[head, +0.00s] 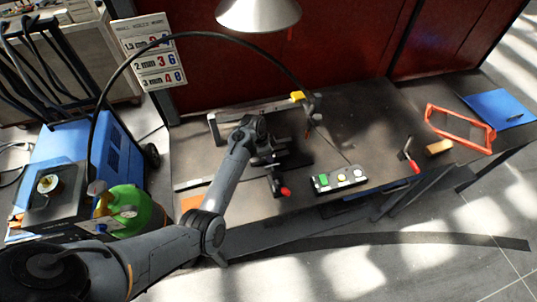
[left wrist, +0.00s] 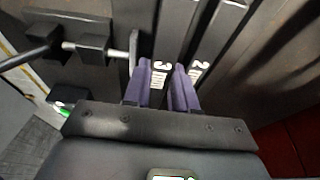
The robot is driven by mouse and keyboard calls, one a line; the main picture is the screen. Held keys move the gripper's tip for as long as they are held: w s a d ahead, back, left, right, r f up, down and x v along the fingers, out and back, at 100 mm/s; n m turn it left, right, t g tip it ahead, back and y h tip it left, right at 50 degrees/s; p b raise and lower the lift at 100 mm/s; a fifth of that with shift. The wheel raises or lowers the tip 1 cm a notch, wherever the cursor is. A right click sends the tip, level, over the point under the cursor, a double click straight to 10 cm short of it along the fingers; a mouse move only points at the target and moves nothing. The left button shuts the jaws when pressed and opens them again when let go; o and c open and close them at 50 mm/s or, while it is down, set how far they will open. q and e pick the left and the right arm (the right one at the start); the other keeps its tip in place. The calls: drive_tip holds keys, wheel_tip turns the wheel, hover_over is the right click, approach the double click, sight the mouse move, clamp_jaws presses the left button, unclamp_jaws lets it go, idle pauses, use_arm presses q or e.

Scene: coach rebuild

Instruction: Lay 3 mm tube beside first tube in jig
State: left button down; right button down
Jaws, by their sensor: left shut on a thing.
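In the left wrist view, my left gripper (left wrist: 166,75) has its two purple fingers on either side of a dark bar-like tube labelled 3 (left wrist: 160,74) and is shut on it. A second dark tube, labelled 2 (left wrist: 196,72), lies just right of the fingers, roughly parallel. Whether they touch is hard to tell. In the head view my left arm reaches over the dark jig (head: 292,160) on the bench; its wrist hides the held tube and part of the jig. My right gripper is in neither view.
A red-handled clamp (head: 285,191) is at the bench front, beside a button box (head: 338,179). Another red-handled tool (head: 413,163) and an orange frame (head: 460,128) are to the right. A black hose (head: 185,36) arches over the bench. A lamp (head: 258,14) hangs above.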

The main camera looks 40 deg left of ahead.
use_arm(q)
drive_tip(key=shift+f, duration=0.55)
drive_tip(key=c, duration=0.9)
unclamp_jaws()
drive_tip(key=shift+o, duration=0.4)
drive_tip(key=shift+w+a, duration=0.1)
drive_tip(key=shift+r, duration=0.1)
